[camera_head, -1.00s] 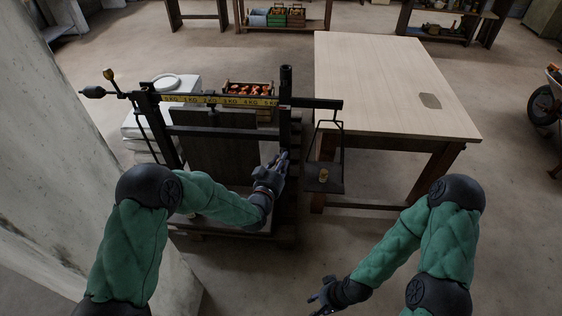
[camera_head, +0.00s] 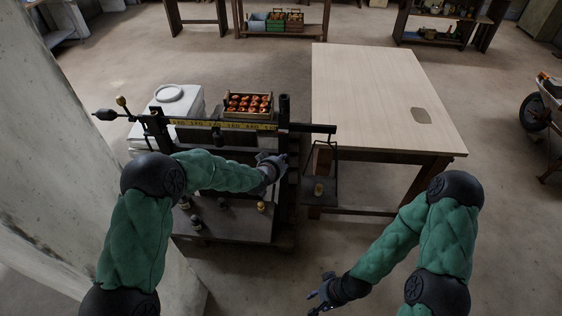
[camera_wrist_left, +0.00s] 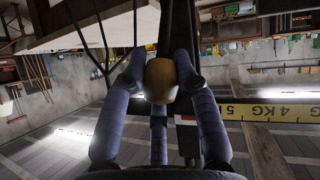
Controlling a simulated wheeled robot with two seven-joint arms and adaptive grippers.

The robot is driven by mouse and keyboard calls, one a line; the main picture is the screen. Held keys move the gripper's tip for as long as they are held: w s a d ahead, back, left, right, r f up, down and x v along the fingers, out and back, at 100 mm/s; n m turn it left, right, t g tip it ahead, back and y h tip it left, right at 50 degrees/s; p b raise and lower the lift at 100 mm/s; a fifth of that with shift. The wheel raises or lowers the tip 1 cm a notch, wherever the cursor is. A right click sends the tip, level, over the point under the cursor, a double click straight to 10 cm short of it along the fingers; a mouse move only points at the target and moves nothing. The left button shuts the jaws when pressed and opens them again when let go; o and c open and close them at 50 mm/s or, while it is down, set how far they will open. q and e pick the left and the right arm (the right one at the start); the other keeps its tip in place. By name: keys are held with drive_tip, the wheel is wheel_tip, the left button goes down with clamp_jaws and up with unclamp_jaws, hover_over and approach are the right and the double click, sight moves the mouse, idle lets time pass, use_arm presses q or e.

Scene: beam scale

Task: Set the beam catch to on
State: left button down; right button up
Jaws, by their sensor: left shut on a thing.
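The beam scale stands left of the table, with its yellow-marked beam (camera_head: 225,125) running across it and also showing in the wrist view (camera_wrist_left: 280,112). My left gripper (camera_head: 272,163) is at the scale's right-hand post (camera_head: 284,120), below the beam. In the wrist view its dark fingers (camera_wrist_left: 160,78) are shut around a tan round knob (camera_wrist_left: 161,80), apparently the catch's handle. A dark bar (camera_wrist_left: 187,30) runs behind it, and a red and white mark (camera_wrist_left: 186,121) shows nearby. The catch's setting cannot be told. My right gripper (camera_head: 320,296) is low, empty and apparently open, away from the scale.
A hanging pan (camera_head: 318,190) with a small brass weight is right of the post, close to the wooden table (camera_head: 380,90). Several small weights (camera_head: 195,222) stand on the scale's platform. A crate of red fruit (camera_head: 248,104) is behind the beam. Floor ahead of the right arm is clear.

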use_arm(q)
drive_tip(key=shift+w+a+r+p, duration=0.1)
drive_tip(key=shift+w+r+p, duration=0.2)
drive_tip(key=shift+w, duration=0.05)
drive_tip(key=c, duration=1)
unclamp_jaws()
drive_tip(key=shift+a+f, duration=0.1)
drive_tip(key=shift+f, duration=0.05)
drive_tip(key=shift+o, duration=0.2)
drive_tip(key=shift+s, duration=0.1)
drive_tip(key=v, duration=1.1)
drive_tip(key=shift+s+r, duration=0.2)
drive_tip(key=shift+r, duration=0.2)
